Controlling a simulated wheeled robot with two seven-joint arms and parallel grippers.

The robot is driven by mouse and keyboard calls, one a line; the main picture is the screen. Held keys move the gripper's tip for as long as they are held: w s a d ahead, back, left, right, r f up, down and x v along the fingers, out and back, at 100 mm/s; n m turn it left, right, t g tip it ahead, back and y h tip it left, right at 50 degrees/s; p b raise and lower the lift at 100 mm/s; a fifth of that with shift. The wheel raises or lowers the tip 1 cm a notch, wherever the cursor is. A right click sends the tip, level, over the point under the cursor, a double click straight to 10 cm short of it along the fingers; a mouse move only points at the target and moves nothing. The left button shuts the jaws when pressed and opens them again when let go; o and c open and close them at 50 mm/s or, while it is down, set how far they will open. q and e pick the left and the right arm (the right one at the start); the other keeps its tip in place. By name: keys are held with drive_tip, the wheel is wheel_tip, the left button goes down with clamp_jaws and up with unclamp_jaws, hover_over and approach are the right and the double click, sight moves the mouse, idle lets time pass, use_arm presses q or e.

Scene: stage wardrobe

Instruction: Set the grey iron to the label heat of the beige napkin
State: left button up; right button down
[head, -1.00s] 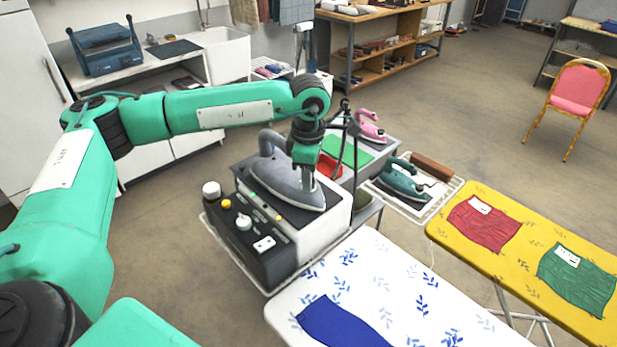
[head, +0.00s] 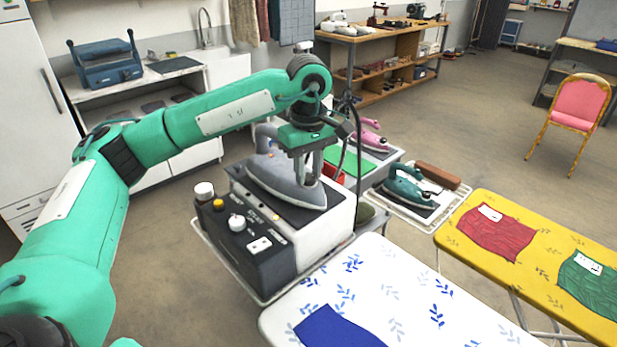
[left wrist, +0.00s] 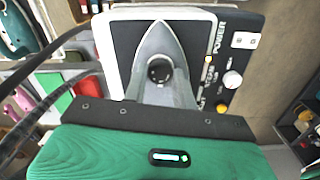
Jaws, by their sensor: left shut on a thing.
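The grey iron (head: 268,172) rests on the dark top of a white and black steam station (head: 325,228). In the left wrist view the iron's pointed front (left wrist: 159,38) faces up the picture, with a round black dial (left wrist: 160,71) on it. My left gripper (head: 310,181) points straight down over the iron's front part, and its fingers are closed in at the dial. The dial's marks are too small to read. No beige napkin can be made out. My right gripper is out of view.
A white ironing board (head: 385,285) with a blue cloth (head: 335,328) stands in front. A yellow board (head: 470,255) at right holds a red cloth (head: 494,235) and a green cloth (head: 590,285) with labels. A teal iron (head: 405,188) and a pink iron (head: 370,140) stand behind.

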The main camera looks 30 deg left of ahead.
use_arm(q)
drive_tip(key=shift+m+b, duration=0.4)
drive_tip(key=shift+m, duration=0.4)
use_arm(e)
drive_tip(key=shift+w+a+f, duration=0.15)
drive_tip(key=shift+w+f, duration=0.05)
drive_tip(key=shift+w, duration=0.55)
use_arm(q)
drive_tip(key=o, duration=1)
drive_tip(key=shift+c, duration=0.2)
drive_tip(key=shift+r, duration=0.1)
